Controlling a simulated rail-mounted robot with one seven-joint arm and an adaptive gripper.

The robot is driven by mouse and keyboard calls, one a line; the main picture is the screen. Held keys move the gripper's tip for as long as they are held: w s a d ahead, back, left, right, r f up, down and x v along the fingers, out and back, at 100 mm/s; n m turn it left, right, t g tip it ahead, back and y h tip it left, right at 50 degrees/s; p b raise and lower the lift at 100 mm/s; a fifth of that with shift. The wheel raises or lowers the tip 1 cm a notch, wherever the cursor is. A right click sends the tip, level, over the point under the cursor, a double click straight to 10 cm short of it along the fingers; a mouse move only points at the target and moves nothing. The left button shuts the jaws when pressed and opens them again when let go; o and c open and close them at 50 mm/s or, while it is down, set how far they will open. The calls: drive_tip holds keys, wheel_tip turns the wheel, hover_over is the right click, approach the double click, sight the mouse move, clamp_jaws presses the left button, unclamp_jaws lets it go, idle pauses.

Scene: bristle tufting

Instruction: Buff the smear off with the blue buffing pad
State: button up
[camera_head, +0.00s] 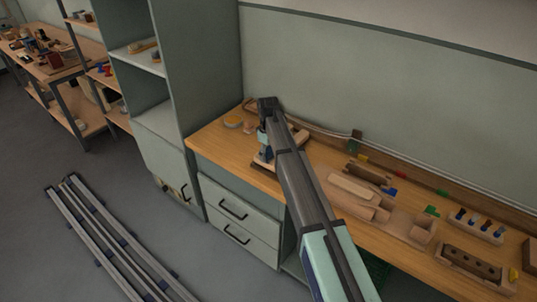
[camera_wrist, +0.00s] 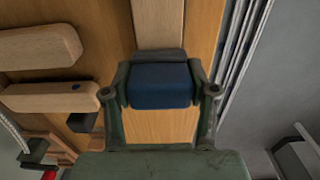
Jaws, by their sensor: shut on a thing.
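My gripper (camera_wrist: 160,88) is shut on the blue buffing pad (camera_wrist: 161,86), which sits between its two fingers in the wrist view. The pad is dark blue with a dark grey upper part. A pale wooden strip (camera_wrist: 159,24) runs from behind the pad to the top of that view. I cannot tell whether the pad touches it. In the head view my gripper (camera_head: 264,148) is low over the left part of the wooden bench, and my arm hides much of that spot. I cannot make out the smear in either view.
The wooden bench (camera_head: 228,140) carries a pale wooden tray (camera_head: 391,228), a block with several coloured pegs (camera_head: 473,226) and a dark holed block (camera_head: 470,262) to the right. Two pale wooden pieces (camera_wrist: 40,47) lie left in the wrist view. A shelf cabinet (camera_head: 203,75) stands left.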

sight(269, 149)
drive_tip(key=r, duration=0.3)
drive_tip(key=shift+s+d+r+p, duration=0.1)
drive_tip(key=shift+s+d+p, duration=0.1)
drive_tip(key=shift+p, duration=0.15)
drive_tip(key=shift+r+p, duration=1.25)
drive_tip(key=shift+r, duration=1.2)
drive_tip(key=shift+w, duration=0.1)
